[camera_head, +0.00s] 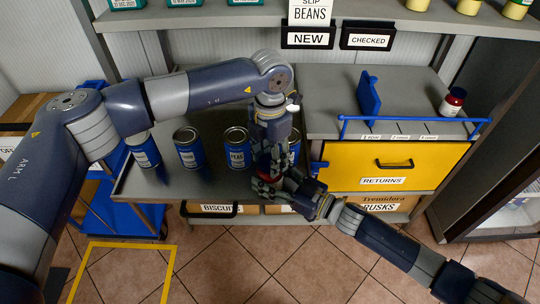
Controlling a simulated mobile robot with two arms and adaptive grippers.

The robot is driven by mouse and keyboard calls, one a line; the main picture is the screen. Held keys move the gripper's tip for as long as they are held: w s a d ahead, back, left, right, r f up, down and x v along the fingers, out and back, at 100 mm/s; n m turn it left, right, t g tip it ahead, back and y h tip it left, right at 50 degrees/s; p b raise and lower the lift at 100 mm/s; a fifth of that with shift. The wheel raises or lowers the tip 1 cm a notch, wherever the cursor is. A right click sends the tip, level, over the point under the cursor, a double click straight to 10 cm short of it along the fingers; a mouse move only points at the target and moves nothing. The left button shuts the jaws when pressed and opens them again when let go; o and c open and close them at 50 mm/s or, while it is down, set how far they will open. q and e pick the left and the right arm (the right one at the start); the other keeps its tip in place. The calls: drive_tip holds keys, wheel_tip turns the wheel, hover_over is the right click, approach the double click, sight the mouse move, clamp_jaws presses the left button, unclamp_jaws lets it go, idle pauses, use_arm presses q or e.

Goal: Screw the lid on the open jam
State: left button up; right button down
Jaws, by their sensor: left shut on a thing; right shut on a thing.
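My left gripper (268,160) points down over the metal tray counter, shut on what looks like the lid, which its fingers hide. My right gripper (280,186) comes in from the lower right, directly below it, shut on the open jam jar (268,177). Only a small red part of this jar shows between the two grippers. The grippers are very close together, and I cannot tell whether lid and jar touch. Another small red jar (452,101) with a white label and dark top stands on the grey counter at right.
Several blue-labelled cans (188,150) stand on the metal tray counter (165,188) left of and behind my grippers. A yellow returns drawer (380,166) with a blue rail (410,120) is at right. The tiled floor in front is mostly clear.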

use_arm(q)
drive_tip(key=m, duration=0.7)
drive_tip(key=shift+m, duration=0.3)
drive_tip(key=m, duration=0.3)
drive_tip(key=shift+m, duration=0.3)
drive_tip(key=m, duration=0.3)
drive_tip(key=shift+m, duration=0.4)
drive_tip(key=o, duration=1.2)
drive_tip(key=shift+r, duration=2.25)
drive_tip(key=shift+c, duration=0.3)
